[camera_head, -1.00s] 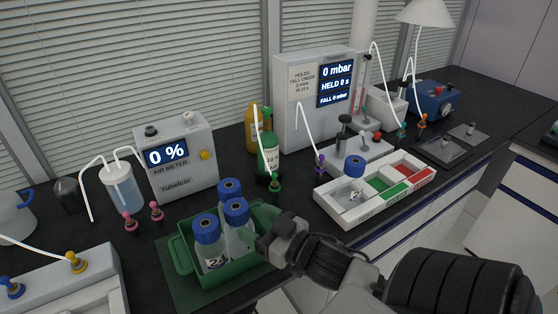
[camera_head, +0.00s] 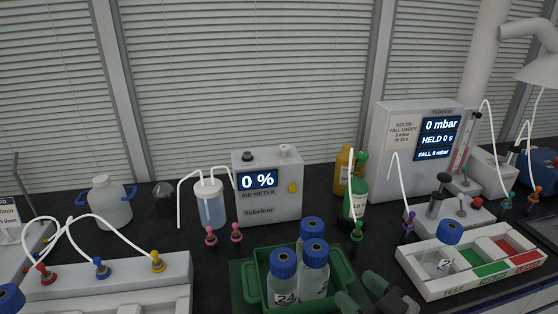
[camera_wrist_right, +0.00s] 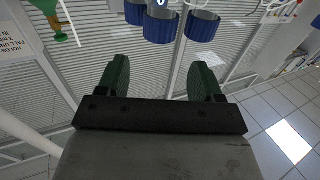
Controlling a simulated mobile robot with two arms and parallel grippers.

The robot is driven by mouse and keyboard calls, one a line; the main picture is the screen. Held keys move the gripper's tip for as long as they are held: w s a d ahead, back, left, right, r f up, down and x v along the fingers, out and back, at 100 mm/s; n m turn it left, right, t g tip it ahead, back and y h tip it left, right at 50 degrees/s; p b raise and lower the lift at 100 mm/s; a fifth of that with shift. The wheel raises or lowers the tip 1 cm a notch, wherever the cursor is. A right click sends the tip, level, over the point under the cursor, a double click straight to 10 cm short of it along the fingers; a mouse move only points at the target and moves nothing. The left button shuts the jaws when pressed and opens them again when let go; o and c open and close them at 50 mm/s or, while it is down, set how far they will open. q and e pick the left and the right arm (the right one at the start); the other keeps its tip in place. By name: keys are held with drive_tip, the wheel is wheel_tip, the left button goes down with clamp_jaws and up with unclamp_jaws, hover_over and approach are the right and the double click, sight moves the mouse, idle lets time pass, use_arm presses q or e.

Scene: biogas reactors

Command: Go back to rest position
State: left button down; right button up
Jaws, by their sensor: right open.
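My right gripper (camera_head: 362,292) shows at the bottom of the head view, just right of the green crate (camera_head: 246,287). In the right wrist view my right gripper (camera_wrist_right: 160,80) has its two green fingers wide apart with nothing between them. Several blue-capped bottles stand in the crate, one marked 24 (camera_head: 284,280). Their blue caps (camera_wrist_right: 162,25) show beyond the fingers in the right wrist view, apart from them. My left gripper is not in view.
An air meter (camera_head: 268,190) reading 0 % stands behind the crate. A pressure box (camera_head: 415,150) reading 0 mbar stands right. A white tray (camera_head: 455,286) with red and green compartments holds a blue-capped bottle (camera_head: 440,255). A white rack with coloured fittings (camera_head: 110,285) lies left.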

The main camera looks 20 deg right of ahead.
wheel_tip(320, 180, down, 9)
drive_tip(key=s+a+m+g+h, duration=0.2)
drive_tip(key=g+h, duration=0.2)
drive_tip(key=g, duration=0.2)
drive_tip(key=s+a+f+n+g+y, duration=0.1)
drive_tip(key=s+a+f+n+g, duration=0.1)
drive_tip(key=s+a+f+g, duration=0.5)
wheel_tip(320, 180, down, 24)
drive_tip(key=f+g, duration=0.1)
drive_tip(key=g, duration=0.2)
drive_tip(key=s+d+f, duration=0.2)
drive_tip(key=s+f, duration=1.4)
drive_tip(key=shift+n+g, duration=0.3)
